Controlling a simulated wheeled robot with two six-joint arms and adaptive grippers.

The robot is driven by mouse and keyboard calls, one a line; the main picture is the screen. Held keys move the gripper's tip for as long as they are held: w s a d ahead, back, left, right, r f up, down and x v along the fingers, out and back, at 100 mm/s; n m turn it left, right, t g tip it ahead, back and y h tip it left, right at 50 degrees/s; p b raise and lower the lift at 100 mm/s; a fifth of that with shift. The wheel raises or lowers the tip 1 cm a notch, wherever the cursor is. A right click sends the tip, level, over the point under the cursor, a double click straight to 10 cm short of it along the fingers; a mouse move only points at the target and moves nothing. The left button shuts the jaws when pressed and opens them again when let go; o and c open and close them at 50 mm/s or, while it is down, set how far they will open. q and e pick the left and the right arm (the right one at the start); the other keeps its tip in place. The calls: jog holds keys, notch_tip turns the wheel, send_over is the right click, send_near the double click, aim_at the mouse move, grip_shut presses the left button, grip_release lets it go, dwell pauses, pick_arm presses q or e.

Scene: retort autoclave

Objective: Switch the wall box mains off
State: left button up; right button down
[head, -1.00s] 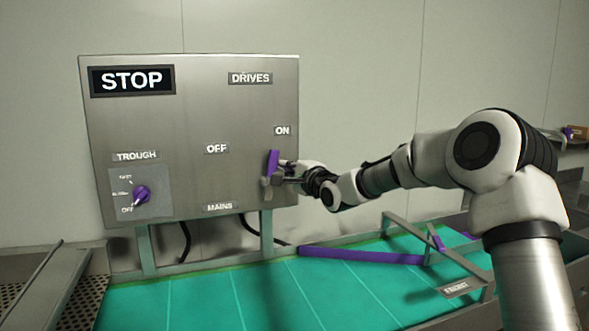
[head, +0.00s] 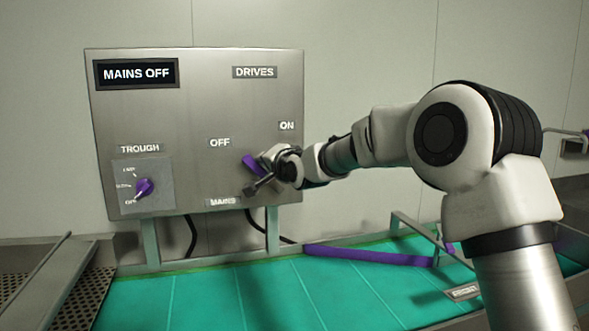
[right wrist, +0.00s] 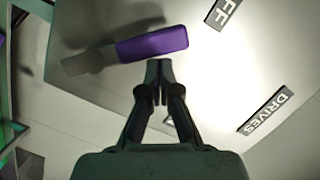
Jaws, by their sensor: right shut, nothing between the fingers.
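The steel wall box (head: 120,100) stands at the left of centre in the head view. Its display (head: 136,73) reads MAINS OFF. The purple mains handle (head: 251,164) is tilted up and left, between the OFF (head: 219,142) and ON labels, and is partly hidden by my right gripper. It also shows in the right wrist view (right wrist: 152,43), purple with a grey lower part. My right gripper (head: 249,191) is shut and empty at the handle. In the right wrist view its fingertips (right wrist: 159,66) lie just below the purple grip; contact is unclear. My left gripper is out of view.
The purple trough knob (head: 144,188) is at the box's lower left. A green belt (head: 240,295) with a purple bar (head: 370,256) runs below the box. A metal frame and my arm fill the right side. A perforated tray is at lower left.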

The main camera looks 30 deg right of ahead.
jog(key=shift+w+a+f, duration=0.2)
jog(key=shift+a+f, duration=0.05)
jog(key=shift+f, duration=0.05)
jog(key=shift+s+a+f, duration=0.1)
dwell(0.4)
